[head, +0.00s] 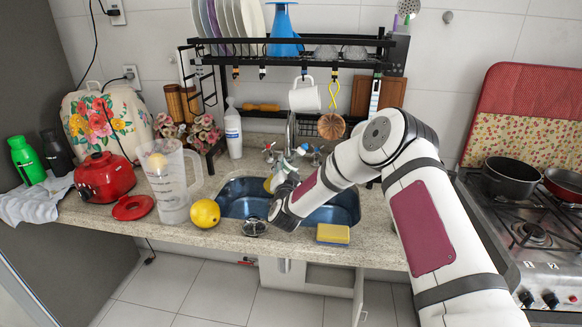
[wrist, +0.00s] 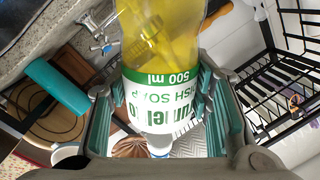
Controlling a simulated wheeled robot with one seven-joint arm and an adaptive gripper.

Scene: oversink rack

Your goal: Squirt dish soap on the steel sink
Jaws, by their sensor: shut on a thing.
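The dish soap bottle (wrist: 160,40) fills the middle of the wrist view, with yellow liquid and a white and green label. My gripper (wrist: 160,95) is shut on it, one finger on each side of the label. A white cap shows at the bottle's lower end in that view. In the head view my gripper (head: 283,178) is over the back of the sink, and only a small yellow part of the bottle (head: 268,184) shows beside it. The steel sink (head: 346,208) looks bluish and is partly hidden by my arm. I cannot see any soap on it.
The tap (head: 290,135) stands behind the sink. A black rack (head: 285,57) with hanging utensils is above. A sponge (head: 333,234) lies at the sink's front edge. The stove (head: 535,240) is right.

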